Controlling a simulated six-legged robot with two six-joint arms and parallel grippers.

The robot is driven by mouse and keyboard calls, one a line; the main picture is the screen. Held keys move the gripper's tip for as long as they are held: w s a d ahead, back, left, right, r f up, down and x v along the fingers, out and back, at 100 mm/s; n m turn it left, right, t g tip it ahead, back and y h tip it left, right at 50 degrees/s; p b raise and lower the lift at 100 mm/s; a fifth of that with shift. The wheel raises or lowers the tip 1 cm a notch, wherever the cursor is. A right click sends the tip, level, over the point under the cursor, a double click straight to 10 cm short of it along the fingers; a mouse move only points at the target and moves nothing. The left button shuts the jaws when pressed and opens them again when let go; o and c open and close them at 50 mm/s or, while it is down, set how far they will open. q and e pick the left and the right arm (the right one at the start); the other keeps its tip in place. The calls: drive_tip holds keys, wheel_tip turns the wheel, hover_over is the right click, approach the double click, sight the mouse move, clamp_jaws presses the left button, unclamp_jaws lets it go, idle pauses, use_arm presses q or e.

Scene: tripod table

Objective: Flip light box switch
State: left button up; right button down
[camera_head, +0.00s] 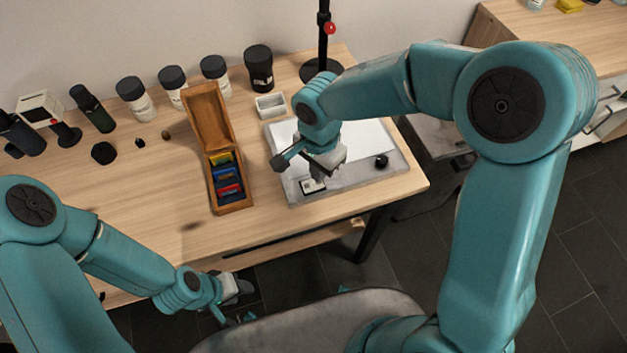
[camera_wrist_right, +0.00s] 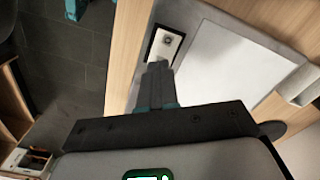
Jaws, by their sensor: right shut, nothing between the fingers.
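The light box (camera_head: 398,168) is a flat grey slab with a white panel, lying on the wooden table near its front right corner. Its switch (camera_head: 312,187), a small white plate in a black frame, is at the front left corner; it also shows in the right wrist view (camera_wrist_right: 170,43). My right gripper (camera_head: 320,176) is shut and empty, pointing down just above the switch. In the right wrist view its fingertips (camera_wrist_right: 158,68) overlap the switch's near end; I cannot tell whether they touch. My left gripper (camera_head: 236,297) hangs off the table's front edge, its jaws unclear.
A black knob (camera_head: 381,161) is on the light box's right side. An open wooden box (camera_head: 238,206) with coloured items stands to the left. A small white tray (camera_head: 270,105) and a black stand (camera_head: 322,70) are behind. Several dark-lidded jars line the back.

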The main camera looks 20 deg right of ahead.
drive_tip(key=shift+f+b, duration=0.95)
drive_tip(key=shift+f, duration=0.05)
idle(0.8)
drive_tip(key=shift+r, duration=0.15)
drive_tip(key=shift+r+p, duration=2.25)
drive_tip(key=shift+r, duration=1.2)
